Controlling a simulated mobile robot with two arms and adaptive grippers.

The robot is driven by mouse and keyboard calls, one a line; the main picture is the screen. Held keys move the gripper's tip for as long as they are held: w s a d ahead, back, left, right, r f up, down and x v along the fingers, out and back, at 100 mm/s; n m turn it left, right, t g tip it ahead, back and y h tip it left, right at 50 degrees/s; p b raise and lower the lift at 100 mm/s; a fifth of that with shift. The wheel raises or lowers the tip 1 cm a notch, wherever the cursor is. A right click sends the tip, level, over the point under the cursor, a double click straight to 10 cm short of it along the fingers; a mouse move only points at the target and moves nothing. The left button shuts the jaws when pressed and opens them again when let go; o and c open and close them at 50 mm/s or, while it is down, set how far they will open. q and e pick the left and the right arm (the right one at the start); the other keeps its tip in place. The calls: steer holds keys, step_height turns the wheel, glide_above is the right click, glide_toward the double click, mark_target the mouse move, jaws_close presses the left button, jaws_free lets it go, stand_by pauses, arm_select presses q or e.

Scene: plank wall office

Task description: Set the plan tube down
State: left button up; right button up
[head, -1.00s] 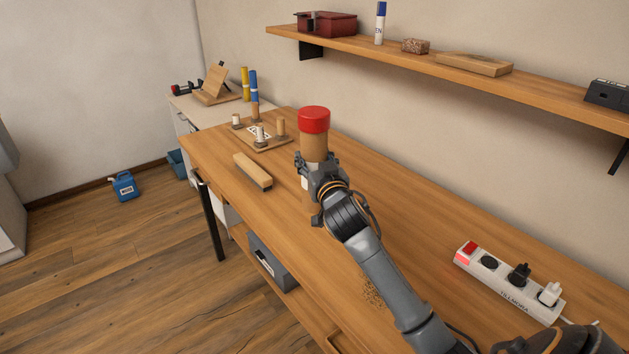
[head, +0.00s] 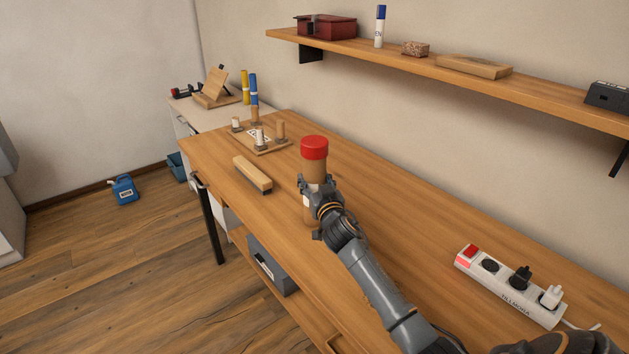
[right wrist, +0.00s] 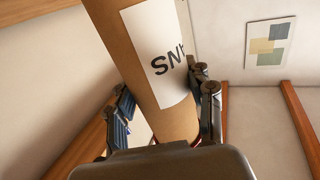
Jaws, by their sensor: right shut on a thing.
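The plan tube (head: 315,168) is a brown cardboard cylinder with a red cap and a white label. It stands upright in my right gripper (head: 317,194) over the wooden workbench (head: 400,205). The right gripper is shut around the tube. In the right wrist view the tube (right wrist: 140,50) runs between the two fingers (right wrist: 165,125), and part of its printed label shows. The tube's lower end is partly hidden by the gripper, so I cannot tell whether it touches the bench. My left gripper is not in view.
A wooden brush (head: 252,174) lies left of the tube. Behind it is a board with pegs (head: 260,140). A power strip (head: 508,287) with plugs lies at the right. A wall shelf (head: 400,62) runs above. The bench between tube and power strip is clear.

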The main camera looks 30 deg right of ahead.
steer(key=shift+f, duration=0.2)
steer(key=o, duration=1.2)
steer(key=shift+r, duration=0.2)
steer(key=v, duration=1.2)
steer(key=shift+b, duration=0.3)
